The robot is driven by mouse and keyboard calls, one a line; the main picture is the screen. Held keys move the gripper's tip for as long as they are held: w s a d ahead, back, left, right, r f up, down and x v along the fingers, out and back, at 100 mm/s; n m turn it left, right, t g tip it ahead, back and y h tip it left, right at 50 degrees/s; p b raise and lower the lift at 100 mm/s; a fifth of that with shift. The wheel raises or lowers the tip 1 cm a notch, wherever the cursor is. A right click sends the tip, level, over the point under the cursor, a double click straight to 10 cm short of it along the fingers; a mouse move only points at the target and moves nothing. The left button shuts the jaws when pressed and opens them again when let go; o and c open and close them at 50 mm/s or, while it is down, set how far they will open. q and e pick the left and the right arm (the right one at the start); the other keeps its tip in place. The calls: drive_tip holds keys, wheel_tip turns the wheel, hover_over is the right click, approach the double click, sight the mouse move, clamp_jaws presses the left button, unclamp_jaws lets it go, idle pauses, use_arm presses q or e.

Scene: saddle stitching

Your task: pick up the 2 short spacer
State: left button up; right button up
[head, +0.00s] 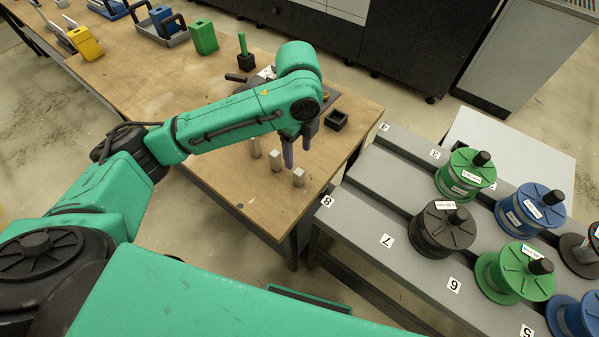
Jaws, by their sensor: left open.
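My left gripper (298,148) points down over the table just behind and above the right and middle blocks. Its two dark fingers are apart with nothing seen between them. My right gripper is not in view.
A small black open box (336,120) sits at the table's right corner. A green-handled tool (243,50) and a green block (203,37) stand farther back. A grey rack (400,200) with numbered places and several spools is at the right, across a gap.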

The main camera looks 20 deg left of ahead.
sight(299, 171)
use_arm(q)
wheel_tip(299, 171, down, 4)
drive_tip(key=shift+r, duration=0.2)
wheel_tip(299, 171, down, 6)
drive_tip(key=shift+w+r+p, duration=0.15)
drive_tip(key=shift+r+p, duration=0.1)
drive_tip(key=shift+p, duration=0.7)
drive_tip(key=shift+f, duration=0.2)
clamp_jaws()
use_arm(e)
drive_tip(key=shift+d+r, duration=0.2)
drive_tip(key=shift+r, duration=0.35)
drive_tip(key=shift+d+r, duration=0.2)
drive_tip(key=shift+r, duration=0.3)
